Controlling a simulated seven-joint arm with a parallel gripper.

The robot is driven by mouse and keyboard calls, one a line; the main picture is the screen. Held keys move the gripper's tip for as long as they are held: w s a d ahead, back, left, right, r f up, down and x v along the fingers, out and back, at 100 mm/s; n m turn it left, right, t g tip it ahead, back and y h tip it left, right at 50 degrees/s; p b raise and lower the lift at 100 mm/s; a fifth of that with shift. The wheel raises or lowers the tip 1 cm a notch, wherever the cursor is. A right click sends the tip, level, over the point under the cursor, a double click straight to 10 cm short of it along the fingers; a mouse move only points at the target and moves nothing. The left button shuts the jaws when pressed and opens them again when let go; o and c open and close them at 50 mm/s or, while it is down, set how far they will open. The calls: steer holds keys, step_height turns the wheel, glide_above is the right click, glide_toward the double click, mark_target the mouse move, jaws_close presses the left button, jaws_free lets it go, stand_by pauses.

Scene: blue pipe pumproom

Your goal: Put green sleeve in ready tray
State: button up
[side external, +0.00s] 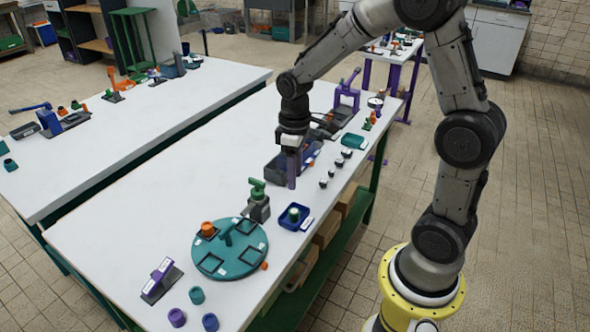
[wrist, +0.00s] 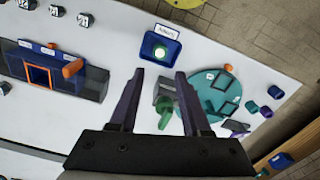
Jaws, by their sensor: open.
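A green round piece with a pale top, which looks like the green sleeve (side external: 294,213), stands in a small blue tray (side external: 284,222) at the bench's near edge. In the wrist view the green sleeve (wrist: 161,51) and blue tray (wrist: 144,50) lie just beyond the fingertips. A white label stands at this tray; I cannot read it surely, so cannot tell whether this is the ready tray. My gripper (wrist: 160,72) is open and empty. In the side view my gripper (side external: 292,184) points down above the bench, behind the tray and apart from it.
A green-handled grey fixture (side external: 258,207) stands left of the tray, beside a teal turntable (side external: 232,264) with square pockets and an orange piece. Small dark labelled pieces and a teal tray (side external: 353,141) lie farther back.

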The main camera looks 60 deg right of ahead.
steer(key=s+a+r+m+t, duration=0.1)
steer(key=s+a+r+t, duration=0.1)
steer(key=s+r, duration=0.4)
steer(key=s+a+r+m+t, duration=0.2)
steer(key=s+r, duration=0.5)
steer(key=s, duration=0.4)
steer(key=shift+a+t, duration=0.8)
steer(key=shift+a, duration=0.5)
steer(key=shift+s, duration=0.1)
